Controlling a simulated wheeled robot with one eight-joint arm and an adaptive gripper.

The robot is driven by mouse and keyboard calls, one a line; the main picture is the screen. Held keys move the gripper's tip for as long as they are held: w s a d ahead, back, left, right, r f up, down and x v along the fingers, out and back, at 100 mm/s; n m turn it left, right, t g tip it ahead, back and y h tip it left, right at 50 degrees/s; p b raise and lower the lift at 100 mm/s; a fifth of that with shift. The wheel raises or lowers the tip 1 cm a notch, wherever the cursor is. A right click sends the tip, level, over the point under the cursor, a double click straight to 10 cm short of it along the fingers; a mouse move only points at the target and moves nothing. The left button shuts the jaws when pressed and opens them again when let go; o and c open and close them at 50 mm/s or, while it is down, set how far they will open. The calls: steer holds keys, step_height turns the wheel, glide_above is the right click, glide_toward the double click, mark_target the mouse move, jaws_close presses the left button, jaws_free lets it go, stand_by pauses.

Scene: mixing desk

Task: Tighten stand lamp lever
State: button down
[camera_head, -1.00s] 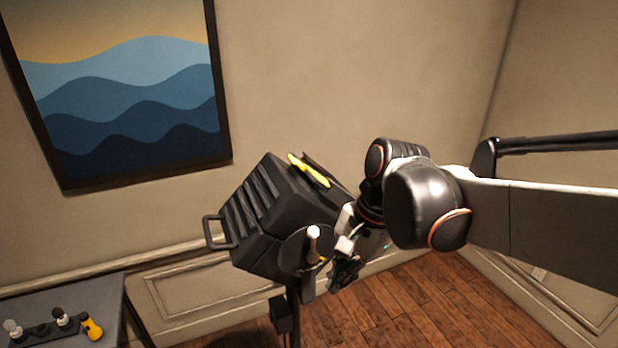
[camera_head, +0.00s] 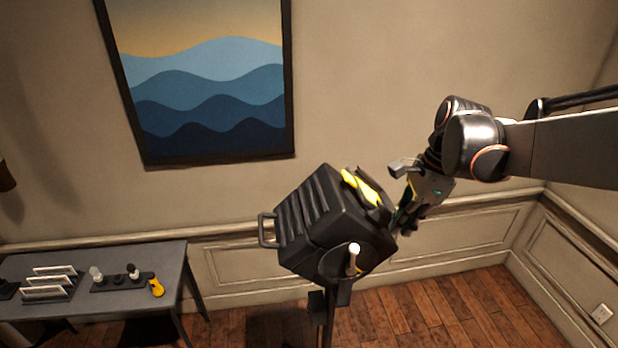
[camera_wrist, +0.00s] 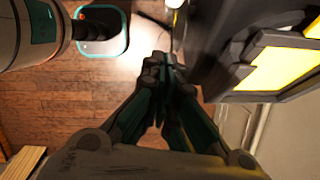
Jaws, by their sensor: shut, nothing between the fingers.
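The stand lamp (camera_head: 322,215) has a boxy, ribbed black head with yellow parts on top, and it sits tilted on a dark stand. Its lever (camera_head: 354,258) has a white tip and stands out from the round dark plate on the near side of the head. My gripper (camera_head: 402,226) is beside the right side of the lamp head, right of and above the lever, and apart from the lever. In the wrist view my gripper (camera_wrist: 163,65) is shut and empty, with the lamp's yellow panel (camera_wrist: 285,68) to its right. A pale tip at the top edge may be the lever.
A framed wave picture (camera_head: 205,90) hangs on the wall behind. Wooden floor (camera_head: 450,310) lies open right of the stand.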

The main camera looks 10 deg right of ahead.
mark_target(353, 256)
steer(key=w+a+f+b, duration=0.1)
steer(key=a+f+b, duration=0.3)
steer(key=f, duration=0.4)
steer(key=shift+w+a, duration=0.15)
steer(key=shift+a, duration=0.65)
steer(key=shift+a, duration=0.1)
steer(key=shift+a+r, duration=0.1)
